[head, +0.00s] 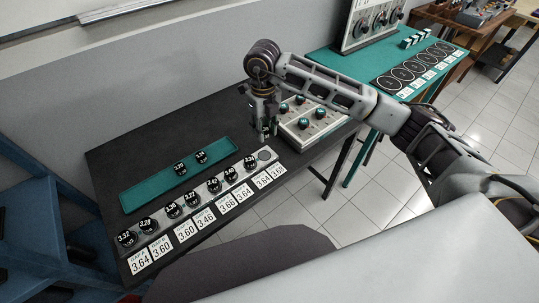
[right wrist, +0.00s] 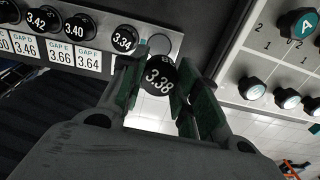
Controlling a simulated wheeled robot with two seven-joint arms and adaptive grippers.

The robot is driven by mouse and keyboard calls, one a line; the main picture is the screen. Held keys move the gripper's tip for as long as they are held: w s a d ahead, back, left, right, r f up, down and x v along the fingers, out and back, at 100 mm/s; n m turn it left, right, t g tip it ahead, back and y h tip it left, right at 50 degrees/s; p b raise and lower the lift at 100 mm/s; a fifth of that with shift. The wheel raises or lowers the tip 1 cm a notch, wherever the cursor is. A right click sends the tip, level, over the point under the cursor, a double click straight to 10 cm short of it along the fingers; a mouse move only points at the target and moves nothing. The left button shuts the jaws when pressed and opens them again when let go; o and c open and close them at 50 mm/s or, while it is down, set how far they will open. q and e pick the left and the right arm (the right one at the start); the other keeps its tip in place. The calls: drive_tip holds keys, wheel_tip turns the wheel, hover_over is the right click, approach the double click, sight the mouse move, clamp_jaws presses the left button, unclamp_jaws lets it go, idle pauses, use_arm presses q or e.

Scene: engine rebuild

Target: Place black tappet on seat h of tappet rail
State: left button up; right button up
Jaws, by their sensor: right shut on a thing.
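My right gripper (head: 267,131) points down near the right end of the tappet rail (head: 224,185). In the right wrist view its green-padded fingers (right wrist: 165,95) are shut on a black tappet (right wrist: 158,76) marked 3.38. The rail carries a row of black tappets, with one marked 3.34 (right wrist: 124,39) nearest the end. The end seat, seat h (head: 264,155), is an empty round spot; in the right wrist view it is partly hidden behind the held tappet. Whether the tappet touches the rail cannot be told. My left gripper is not in view.
A green tray (head: 147,198) with two black tappets lies behind the rail. White gap cards (head: 184,232) line the rail's front. A white box with green-topped knobs (head: 313,129) stands right of the gripper. The dark table (head: 120,160) is bare at the back left.

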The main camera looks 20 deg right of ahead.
drive_tip(key=shift+a+m, duration=0.15)
drive_tip(key=shift+m, duration=0.95)
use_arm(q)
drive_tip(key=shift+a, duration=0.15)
use_arm(e)
drive_tip(key=shift+m, duration=0.5)
wheel_tip(320, 180, down, 6)
drive_tip(key=shift+r+p, duration=0.25)
drive_tip(key=shift+p, duration=0.1)
drive_tip(key=shift+f, duration=0.4)
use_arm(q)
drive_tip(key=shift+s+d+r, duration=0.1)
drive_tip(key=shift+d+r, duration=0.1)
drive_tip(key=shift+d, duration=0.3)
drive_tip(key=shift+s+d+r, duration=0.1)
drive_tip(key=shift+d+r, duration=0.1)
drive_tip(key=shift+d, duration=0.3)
use_arm(e)
drive_tip(key=shift+f, duration=0.1)
